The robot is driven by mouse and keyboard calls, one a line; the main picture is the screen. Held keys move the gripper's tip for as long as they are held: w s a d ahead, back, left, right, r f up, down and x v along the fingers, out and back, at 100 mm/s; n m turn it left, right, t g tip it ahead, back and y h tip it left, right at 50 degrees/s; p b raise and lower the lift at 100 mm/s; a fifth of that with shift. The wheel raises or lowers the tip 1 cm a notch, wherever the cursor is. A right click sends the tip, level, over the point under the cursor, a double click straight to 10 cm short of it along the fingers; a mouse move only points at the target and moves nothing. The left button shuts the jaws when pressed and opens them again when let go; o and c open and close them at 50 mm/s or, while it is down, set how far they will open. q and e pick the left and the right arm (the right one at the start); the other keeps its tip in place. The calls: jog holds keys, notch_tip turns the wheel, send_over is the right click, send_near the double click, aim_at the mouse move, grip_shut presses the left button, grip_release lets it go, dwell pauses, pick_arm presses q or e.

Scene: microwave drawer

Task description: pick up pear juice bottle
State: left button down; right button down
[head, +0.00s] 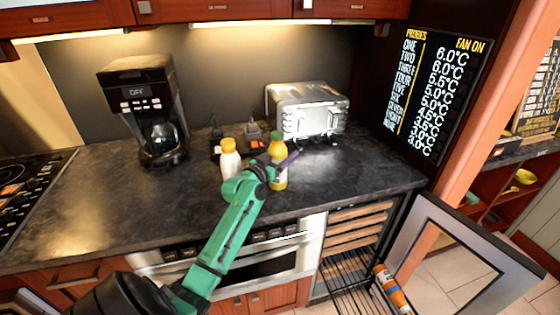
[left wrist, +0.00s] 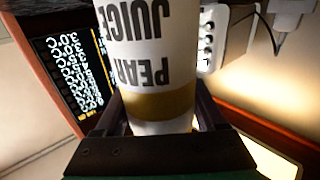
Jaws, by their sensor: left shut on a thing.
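The pear juice bottle (head: 278,178) has a yellow body and a greenish cap. It stands upright over the dark counter toward the right; I cannot tell whether its base touches the counter. My left gripper (head: 275,170) is shut on it at mid-height. In the left wrist view the bottle (left wrist: 150,40) fills the middle, its white label reading PEAR JUICE upside down above a gold band. The fingers of my left gripper (left wrist: 160,118) lie on either side of it. A white bottle with an orange cap (head: 230,162) stands just left of the gripper. My right gripper is not in view.
A coffee maker (head: 145,110) stands at the back left and a silver toaster (head: 308,112) at the back right. Below the counter's right end, an open glass door (head: 450,255) swings out beside a racked cabinet holding an orange-labelled bottle (head: 391,290).

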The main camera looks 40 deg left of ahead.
pick_arm(q)
notch_tip(320, 180, up, 20)
jog(key=b, duration=0.2)
jog(key=shift+r, duration=0.1)
dwell(1.2)
